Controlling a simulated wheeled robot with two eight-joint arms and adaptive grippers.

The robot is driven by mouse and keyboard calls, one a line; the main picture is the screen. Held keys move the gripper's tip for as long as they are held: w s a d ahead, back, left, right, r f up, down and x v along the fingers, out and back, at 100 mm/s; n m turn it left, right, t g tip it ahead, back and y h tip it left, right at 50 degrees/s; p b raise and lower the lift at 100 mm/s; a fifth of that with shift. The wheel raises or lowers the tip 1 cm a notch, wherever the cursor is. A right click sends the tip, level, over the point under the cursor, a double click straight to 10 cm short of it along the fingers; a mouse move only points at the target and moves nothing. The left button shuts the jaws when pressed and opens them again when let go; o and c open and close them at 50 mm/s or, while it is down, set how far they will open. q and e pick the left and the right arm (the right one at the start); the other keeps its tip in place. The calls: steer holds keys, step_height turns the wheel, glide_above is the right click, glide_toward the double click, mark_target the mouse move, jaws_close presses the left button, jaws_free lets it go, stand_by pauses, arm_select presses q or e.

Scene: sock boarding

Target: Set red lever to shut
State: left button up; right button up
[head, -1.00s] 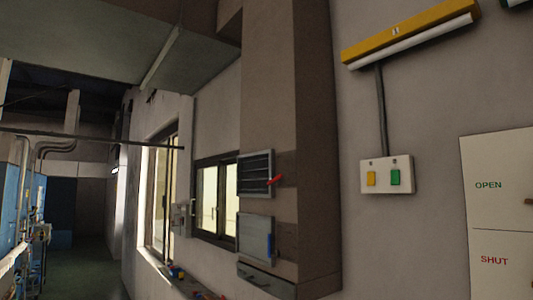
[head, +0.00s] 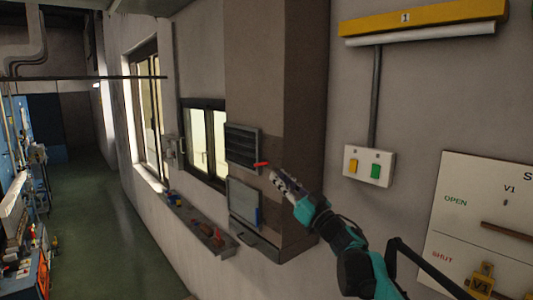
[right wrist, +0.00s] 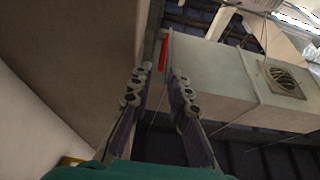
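The red lever (head: 262,164) sticks out from the right side of the dark slatted vent (head: 242,146) on the wall column. It also shows in the right wrist view (right wrist: 163,53), upright, just beyond the gap between my fingers. My right gripper (head: 275,178) is just below and right of the lever in the head view. In the right wrist view my right gripper (right wrist: 161,72) has its fingers apart with nothing held between them. I cannot tell whether a fingertip touches the lever. My left gripper is not in view.
A ledge (head: 203,235) with small objects runs along the wall. A white board (head: 470,215) with OPEN and SHUT labels and a switch box (head: 369,166) are at right.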

mark_target(265, 163)
steer(key=p+x, duration=0.1)
steer(key=x, duration=0.6)
steer(key=shift+p, duration=0.35)
steer(key=shift+w+a, duration=0.1)
jaws_close()
steer(key=shift+a+r, duration=0.1)
